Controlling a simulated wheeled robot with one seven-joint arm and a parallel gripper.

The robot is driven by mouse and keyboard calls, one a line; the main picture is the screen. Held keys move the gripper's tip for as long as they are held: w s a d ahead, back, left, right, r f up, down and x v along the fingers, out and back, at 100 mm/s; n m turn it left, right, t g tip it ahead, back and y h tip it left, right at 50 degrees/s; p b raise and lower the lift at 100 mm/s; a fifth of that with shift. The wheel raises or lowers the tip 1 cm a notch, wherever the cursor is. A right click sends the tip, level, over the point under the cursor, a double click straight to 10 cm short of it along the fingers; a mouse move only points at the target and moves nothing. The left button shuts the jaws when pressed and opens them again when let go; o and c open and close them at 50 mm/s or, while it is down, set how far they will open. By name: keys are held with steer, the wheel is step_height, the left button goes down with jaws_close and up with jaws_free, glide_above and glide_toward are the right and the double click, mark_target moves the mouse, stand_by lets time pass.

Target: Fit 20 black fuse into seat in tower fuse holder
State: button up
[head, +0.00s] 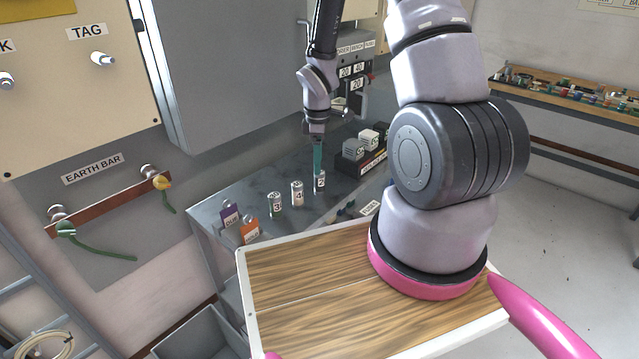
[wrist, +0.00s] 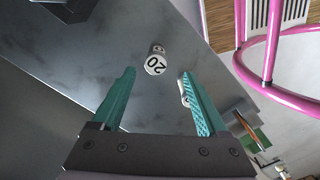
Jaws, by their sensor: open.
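A small light cylinder with black "20" on its end (wrist: 156,64) stands on the grey metal bench top. In the head view, a labelled cylinder (head: 320,184) stands right below my gripper (head: 317,172), its marking partly covered by a fingertip. My gripper (wrist: 157,77) has its teal fingers apart, with nothing held between them. The "20" cylinder shows in the gap, beyond the fingertips. A dark fuse unit with white "20" and "40" tags (head: 356,76) is on the wall behind, under small header labels. My arm partly hides it, and its seat is not clear.
Two more labelled cylinders (head: 297,193) (head: 276,204) stand left of my gripper. A black rack with grey and white blocks (head: 362,160) is to the right. Purple and orange tags (head: 249,231) are at the bench's left end. A pale object (wrist: 183,90) is partly behind the right finger.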

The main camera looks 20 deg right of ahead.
mark_target(319, 180)
steer(key=f, duration=0.5)
steer(key=shift+w+d+f, duration=0.25)
steer(key=shift+f, duration=0.05)
jaws_close()
steer(key=shift+r, duration=0.15)
